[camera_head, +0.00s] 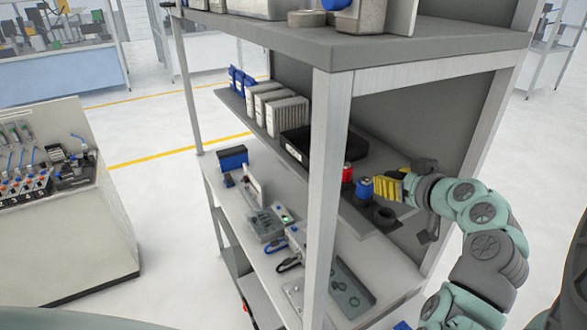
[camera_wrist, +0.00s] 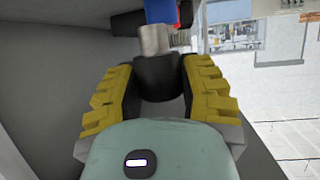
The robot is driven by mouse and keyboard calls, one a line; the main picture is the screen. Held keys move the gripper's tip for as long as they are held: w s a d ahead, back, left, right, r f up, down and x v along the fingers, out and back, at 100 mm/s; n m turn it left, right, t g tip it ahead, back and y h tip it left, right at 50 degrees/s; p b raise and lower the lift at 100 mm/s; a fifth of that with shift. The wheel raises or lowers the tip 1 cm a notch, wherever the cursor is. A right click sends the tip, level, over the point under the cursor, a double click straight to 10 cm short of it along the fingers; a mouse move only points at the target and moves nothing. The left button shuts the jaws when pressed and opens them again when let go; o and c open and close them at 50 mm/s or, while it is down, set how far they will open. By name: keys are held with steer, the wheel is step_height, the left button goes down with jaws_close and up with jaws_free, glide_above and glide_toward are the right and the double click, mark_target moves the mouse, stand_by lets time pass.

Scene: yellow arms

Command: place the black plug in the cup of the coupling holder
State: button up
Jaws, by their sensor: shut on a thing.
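My gripper (camera_head: 392,188) reaches in from the right at the middle shelf of the rack, with its yellow fingers level. In the wrist view, its yellow fingers (camera_wrist: 160,88) close on both sides of a dark round body (camera_wrist: 158,76), which looks like the black plug. A grey metal cylinder (camera_wrist: 154,40) shows just beyond it; I cannot tell whether the two are joined. A blue coupling (camera_head: 364,187) stands just left of the fingertips, with a red coupling (camera_head: 347,172) behind it.
A rack post (camera_head: 320,190) stands left of the couplings. A black bin (camera_head: 300,145) and white modules (camera_head: 285,112) stand farther along the shelf. The top shelf (camera_head: 345,52) overhangs the work area. A lower shelf carries a grey tray (camera_head: 345,290).

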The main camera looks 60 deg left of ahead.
mark_target(390, 198)
steer(key=shift+w+f+p, duration=0.1)
steer(key=shift+f+p, duration=1.2)
steer(key=shift+f, duration=1.4)
steer(key=shift+d+f, duration=0.1)
steer(key=shift+f, duration=0.35)
steer(key=shift+f, duration=0.2)
steer(key=o, duration=1.1)
steer(key=shift+r, duration=0.1)
steer(key=shift+r, duration=0.1)
